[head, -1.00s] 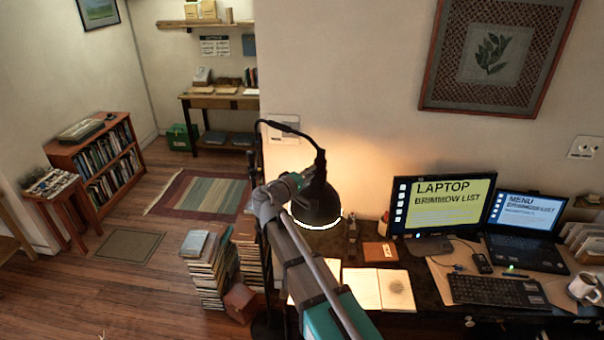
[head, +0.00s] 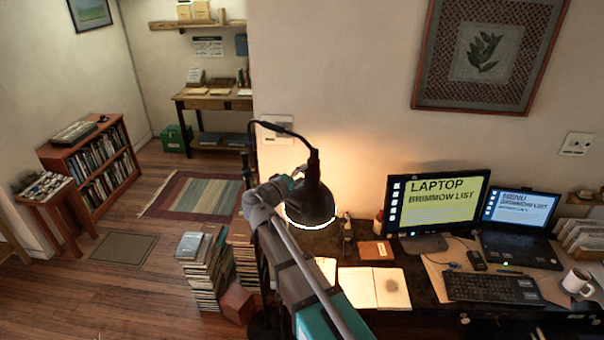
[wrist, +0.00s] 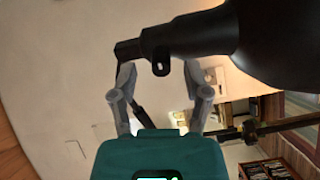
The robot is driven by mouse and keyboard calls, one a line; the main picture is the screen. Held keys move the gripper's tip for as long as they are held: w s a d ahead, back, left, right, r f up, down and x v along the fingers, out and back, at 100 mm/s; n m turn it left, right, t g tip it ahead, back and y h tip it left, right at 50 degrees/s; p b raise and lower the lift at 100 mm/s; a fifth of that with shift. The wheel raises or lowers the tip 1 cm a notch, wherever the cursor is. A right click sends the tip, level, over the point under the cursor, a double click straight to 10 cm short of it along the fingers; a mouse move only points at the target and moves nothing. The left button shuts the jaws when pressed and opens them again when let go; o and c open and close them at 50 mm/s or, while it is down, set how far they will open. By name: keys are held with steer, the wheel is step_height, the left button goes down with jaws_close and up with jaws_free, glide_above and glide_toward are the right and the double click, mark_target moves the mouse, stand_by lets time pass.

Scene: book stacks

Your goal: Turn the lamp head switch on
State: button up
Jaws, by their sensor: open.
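The black desk lamp head (head: 309,205) hangs from a curved arm, with a bright rim and a warm glow on the wall behind it. In the wrist view the lamp head (wrist: 285,40) fills the upper right, and its narrow black neck (wrist: 190,38) runs left from it. A small tab with a hole (wrist: 161,67), possibly the switch, hangs below the neck. My gripper (wrist: 159,78) is open, its two grey fingers just below the neck, one on each side of the tab. Contact cannot be told.
The dark desk holds an open book (head: 375,288), a monitor (head: 437,206), a laptop (head: 517,222), a keyboard (head: 492,289) and a mug (head: 577,282). Stacked books (head: 203,270) stand on the floor left of the lamp. Open floor lies farther left.

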steer(key=v, duration=0.6)
stand_by(0.4)
steer(key=s+d+f+m+g+y+b, duration=0.1)
steer(key=s+d+f+m+g+b, duration=0.2)
steer(key=d+f, duration=0.65)
steer(key=s+d+f+m+g+y+b, duration=0.1)
steer(key=s+d+f+m+g+b, duration=0.1)
steer(key=d+f+g+b, duration=0.6)
steer(key=s+d+f+m+g+y+b, duration=0.1)
steer(key=s+d+f+y+b, duration=0.3)
steer(key=s+f, duration=0.3)
steer(key=s+d+f+m+g+y+b, duration=0.2)
steer(key=s+d+f+y+b, duration=0.2)
steer(key=f, duration=0.9)
steer(key=shift+s+d+g, duration=0.2)
steer(key=shift+s+g, duration=0.1)
steer(key=shift+s, duration=1.2)
